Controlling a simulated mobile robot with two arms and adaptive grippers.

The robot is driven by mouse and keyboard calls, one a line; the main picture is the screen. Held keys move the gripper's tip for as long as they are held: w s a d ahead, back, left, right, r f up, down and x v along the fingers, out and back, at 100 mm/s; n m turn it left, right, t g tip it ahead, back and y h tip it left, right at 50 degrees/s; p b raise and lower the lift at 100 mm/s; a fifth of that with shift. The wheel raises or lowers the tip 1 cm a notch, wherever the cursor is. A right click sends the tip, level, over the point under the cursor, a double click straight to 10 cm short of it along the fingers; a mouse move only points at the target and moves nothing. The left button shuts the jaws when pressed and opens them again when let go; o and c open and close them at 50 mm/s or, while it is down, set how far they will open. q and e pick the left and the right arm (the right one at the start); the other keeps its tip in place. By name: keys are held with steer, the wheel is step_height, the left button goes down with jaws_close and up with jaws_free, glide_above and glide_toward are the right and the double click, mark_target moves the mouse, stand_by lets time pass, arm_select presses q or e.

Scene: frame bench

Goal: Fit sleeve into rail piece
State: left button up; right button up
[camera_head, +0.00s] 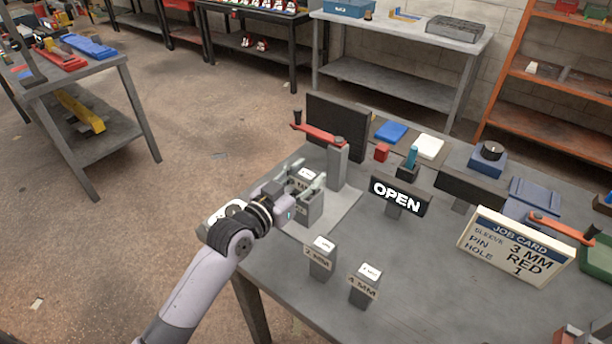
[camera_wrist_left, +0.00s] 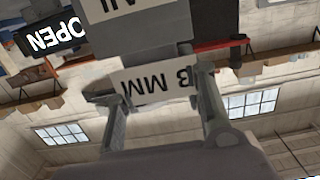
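A grey sleeve block (camera_head: 309,210) stands at the near left of the bench, on a lighter grey plate (camera_head: 345,217). My left gripper (camera_head: 304,188) has its fingers on both sides of it. In the left wrist view the label (camera_wrist_left: 158,83), upside down and reading like 3 MM, sits between the fingers, which appear to press its sides. A grey block (camera_wrist_left: 148,38) shows beyond it. Two other grey sleeves, labelled 2 MM (camera_head: 320,260) and 4 MM (camera_head: 364,290), stand nearer the front edge. I cannot tell which part is the rail piece. My right gripper is not in view.
A grey post (camera_head: 338,167) with a red lever (camera_head: 318,133) stands just behind the gripper, before a dark panel (camera_head: 350,125). An OPEN sign (camera_head: 398,195) and a job card (camera_head: 514,246) naming 3 MM, red, 1 stand to the right. The bench centre front is clear.

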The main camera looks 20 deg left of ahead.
arm_select(q)
steer(key=o, duration=0.3)
steer(key=shift+r, duration=0.1)
steer(key=shift+r, duration=0.25)
steer(key=shift+r+p, duration=0.5)
steer(key=shift+r, duration=0.05)
steer(key=shift+f+b+v, duration=0.15)
steer(key=shift+b+v, duration=0.55)
steer(key=shift+v, duration=2.3)
steer(key=shift+f+b+v, duration=0.15)
steer(key=shift+b+v, duration=0.5)
steer(key=shift+v, duration=2.35)
